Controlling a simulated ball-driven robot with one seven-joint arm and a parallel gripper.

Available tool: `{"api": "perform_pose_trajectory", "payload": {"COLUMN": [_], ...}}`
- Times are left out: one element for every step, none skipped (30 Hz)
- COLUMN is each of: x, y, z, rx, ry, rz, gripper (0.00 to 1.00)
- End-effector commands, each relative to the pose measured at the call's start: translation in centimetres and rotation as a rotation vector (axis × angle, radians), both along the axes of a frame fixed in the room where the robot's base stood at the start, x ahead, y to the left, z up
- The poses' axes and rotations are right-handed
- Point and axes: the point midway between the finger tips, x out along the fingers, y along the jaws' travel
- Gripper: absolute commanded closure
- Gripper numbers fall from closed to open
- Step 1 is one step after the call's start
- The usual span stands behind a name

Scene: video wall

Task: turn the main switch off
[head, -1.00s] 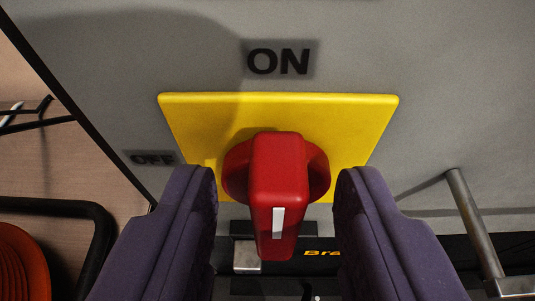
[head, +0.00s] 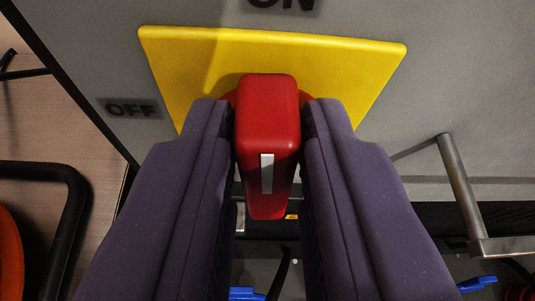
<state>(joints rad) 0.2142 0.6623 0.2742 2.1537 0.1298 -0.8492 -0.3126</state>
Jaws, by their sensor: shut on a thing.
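The main switch is a red rotary handle (head: 268,135) on a yellow plate (head: 310,58) fixed to a grey panel. A white mark runs along the front of the handle. The handle stands upright in the picture, in line with the ON label (head: 283,4) above, which is partly cut off by the top edge. The OFF label (head: 132,108) is to the left of the plate. My gripper (head: 268,150) has its two purple fingers on either side of the handle and is shut on it. The fingers hide the lower part of the plate.
A metal bar handle (head: 462,190) sticks out at the right. A black tubular frame (head: 75,205) with an orange round thing (head: 10,255) is at the lower left. Blue parts (head: 477,283) show low down. The grey panel (head: 455,80) is clear at the upper right.

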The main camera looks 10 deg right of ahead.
Motion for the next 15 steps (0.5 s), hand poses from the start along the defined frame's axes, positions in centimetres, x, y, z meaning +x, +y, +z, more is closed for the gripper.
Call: {"api": "perform_pose_trajectory", "payload": {"x": [0.0, 0.0, 0.0, 0.0, 0.0, 0.0, 0.0, 0.0, 0.0, 0.0, 0.0, 0.0, 0.0, 0.0, 0.0], "y": [0.2, 0.4, 0.4, 0.6, 0.6, 0.7, 0.8, 0.9, 1.0, 1.1, 1.1, 1.3, 1.3, 1.4, 1.5], "z": [-0.2, -0.2, -0.2, -0.2, -0.3, -0.3, -0.3, -0.3, -0.3, -0.4, -0.4, -0.4, -0.4, -0.5, -0.5], "rx": [-0.027, -0.046, -0.075, -0.098, -0.121, -0.154, -0.182, -0.209, -0.247, -0.276, -0.304, -0.342, -0.371, -0.399, -0.437], "ry": [-0.002, -0.003, -0.003, -0.003, -0.003, -0.003, -0.003, -0.003, -0.003, -0.003, -0.003, -0.003, -0.002, -0.002, -0.002], "rz": [0.003, 0.004, 0.003, 0.005, 0.004, 0.005, 0.004, 0.005, 0.005, 0.004, 0.004, 0.005, 0.005, 0.006, 0.005], "gripper": [1.0, 1.0, 1.0, 1.0, 1.0, 1.0, 1.0, 1.0, 1.0, 1.0, 1.0, 1.0, 1.0, 1.0, 1.0]}}
